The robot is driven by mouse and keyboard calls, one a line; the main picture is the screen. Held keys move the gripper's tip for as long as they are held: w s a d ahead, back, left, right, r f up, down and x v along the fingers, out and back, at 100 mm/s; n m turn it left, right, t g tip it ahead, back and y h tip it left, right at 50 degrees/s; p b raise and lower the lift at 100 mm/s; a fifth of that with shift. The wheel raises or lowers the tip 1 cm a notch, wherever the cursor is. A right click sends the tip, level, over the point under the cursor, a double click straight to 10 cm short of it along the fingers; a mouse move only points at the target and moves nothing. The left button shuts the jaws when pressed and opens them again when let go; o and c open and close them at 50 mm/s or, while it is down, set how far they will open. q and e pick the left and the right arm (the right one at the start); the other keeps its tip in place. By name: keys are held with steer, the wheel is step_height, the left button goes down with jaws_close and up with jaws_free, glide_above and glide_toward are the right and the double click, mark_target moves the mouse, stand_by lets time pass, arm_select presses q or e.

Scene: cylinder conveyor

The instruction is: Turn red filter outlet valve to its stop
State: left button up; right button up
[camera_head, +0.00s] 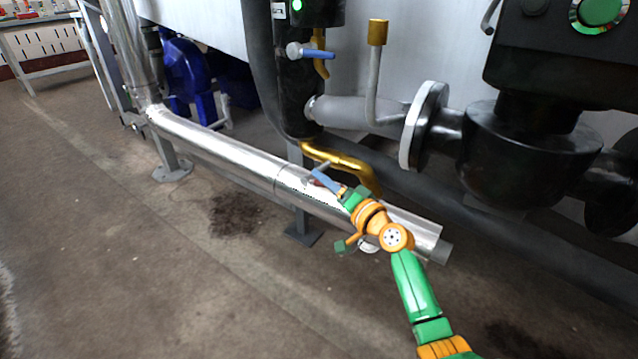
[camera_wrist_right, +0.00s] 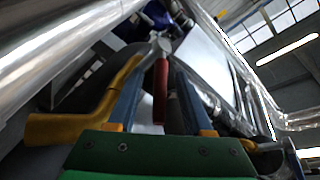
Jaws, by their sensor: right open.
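The red valve handle (camera_wrist_right: 160,92) shows in the right wrist view, lying between the two blue fingers of my right gripper (camera_wrist_right: 158,80). The fingers are open, with a gap on each side of the handle; I cannot tell whether either touches it. In the head view my right gripper (camera_head: 322,178) is at the brass pipe (camera_head: 340,160), just above the silver pipe. There the fingers and wrist hide most of the red handle. My left gripper is not in view.
A valve with a blue handle (camera_head: 318,54) sits higher on the black vertical filter body (camera_head: 297,95). The long silver pipe (camera_head: 225,148) runs under my right gripper. A black flanged pump body (camera_head: 525,150) stands to the right. Open floor lies in front.

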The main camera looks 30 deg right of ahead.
steer(key=shift+w, duration=1.05)
steer(key=shift+a, duration=0.1)
jaws_close()
steer(key=shift+f, duration=0.1)
stand_by(0.4)
